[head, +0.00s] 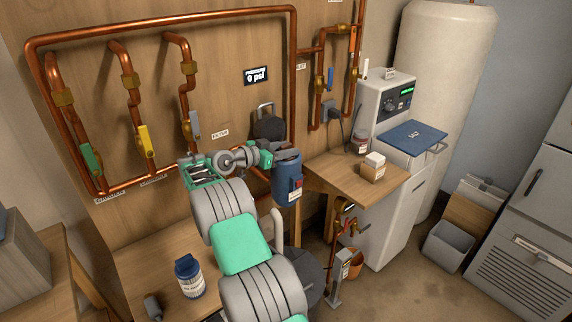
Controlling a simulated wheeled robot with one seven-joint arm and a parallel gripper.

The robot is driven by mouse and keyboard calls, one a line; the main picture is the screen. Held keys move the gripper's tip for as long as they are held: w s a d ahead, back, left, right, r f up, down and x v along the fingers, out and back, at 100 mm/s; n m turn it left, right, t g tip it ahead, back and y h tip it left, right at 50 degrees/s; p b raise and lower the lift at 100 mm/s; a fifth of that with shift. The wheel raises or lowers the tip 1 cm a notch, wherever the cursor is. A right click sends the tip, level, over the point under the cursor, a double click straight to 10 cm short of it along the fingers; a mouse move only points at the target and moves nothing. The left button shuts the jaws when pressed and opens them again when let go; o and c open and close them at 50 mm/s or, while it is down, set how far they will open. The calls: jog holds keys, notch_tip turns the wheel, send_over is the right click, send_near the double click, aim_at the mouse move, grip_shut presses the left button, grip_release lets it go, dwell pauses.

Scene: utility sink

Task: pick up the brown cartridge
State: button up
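I cannot make out a thing that is surely the brown cartridge. A small brown block with a white top (373,168) stands on the wooden side shelf; I cannot tell whether it is the cartridge. My grey and green arm rises from the bottom and bends right at the wrist. I cannot tell whether the gripper touches the canister.
A blue-capped jar (190,277) stands on the wooden bench, left of my arm. Copper pipes (165,12) with coloured valve handles line the wall. A reddish jar (361,143) is at the shelf's back. A white cabinet (395,225) and grey bin (449,246) stand right.

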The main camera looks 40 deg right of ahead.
grip_shut()
dwell(1.4)
